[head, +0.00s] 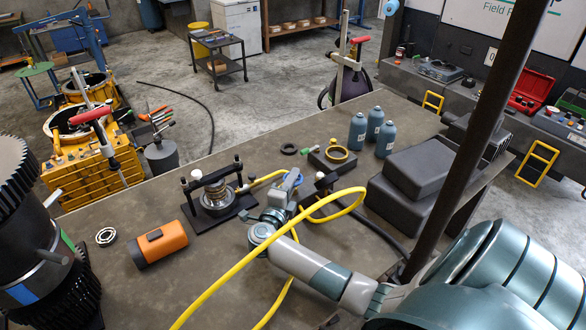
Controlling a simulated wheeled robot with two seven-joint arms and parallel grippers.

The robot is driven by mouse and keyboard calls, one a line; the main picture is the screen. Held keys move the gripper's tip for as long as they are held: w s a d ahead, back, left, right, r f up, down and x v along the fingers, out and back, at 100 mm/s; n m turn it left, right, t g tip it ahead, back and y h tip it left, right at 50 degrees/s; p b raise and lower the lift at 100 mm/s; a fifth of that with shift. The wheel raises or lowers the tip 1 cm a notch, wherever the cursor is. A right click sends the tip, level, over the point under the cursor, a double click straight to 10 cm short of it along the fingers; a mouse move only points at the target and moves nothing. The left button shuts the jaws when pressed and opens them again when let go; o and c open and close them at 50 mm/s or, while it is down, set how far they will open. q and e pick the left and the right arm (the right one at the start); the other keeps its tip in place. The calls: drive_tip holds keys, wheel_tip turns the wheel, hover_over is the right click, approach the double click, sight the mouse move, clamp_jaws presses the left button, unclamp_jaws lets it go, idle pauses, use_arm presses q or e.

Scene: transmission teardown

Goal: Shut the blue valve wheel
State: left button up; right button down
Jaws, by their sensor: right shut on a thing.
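My right gripper (287,186) is over the workbench, its arm coming in from the lower right. It is shut on a small blue part (293,177), which appears to be the blue valve wheel. The jaws hide most of it, so I cannot tell how far it is turned. My left gripper is not in view.
Blue-grey bottles (357,132) and dark grey cases (417,167) stand at right. A dark post (470,140) rises at right.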

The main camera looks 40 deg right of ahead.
drive_tip(key=m+g+b, duration=0.1)
drive_tip(key=g, duration=0.1)
drive_tip(key=m+g+h+b, duration=0.1)
drive_tip(key=shift+a+f+m+g+h, duration=0.1)
drive_tip(key=shift+f+m+g+h, duration=0.2)
drive_tip(key=shift+f+g, duration=0.1)
drive_tip(key=shift+m+g+b, duration=0.6)
drive_tip(key=shift+g+b, duration=0.3)
drive_tip(key=shift+b, duration=0.1)
drive_tip(key=shift+r+m+g+h+b, duration=0.1)
drive_tip(key=shift+m+g+h+b, duration=0.2)
drive_tip(key=shift+m+g+b, duration=0.6)
drive_tip(key=shift+r+g, duration=0.1)
drive_tip(key=shift+g, duration=0.3)
drive_tip(key=c, duration=2.1)
unclamp_jaws()
drive_tip(key=shift+r, duration=0.1)
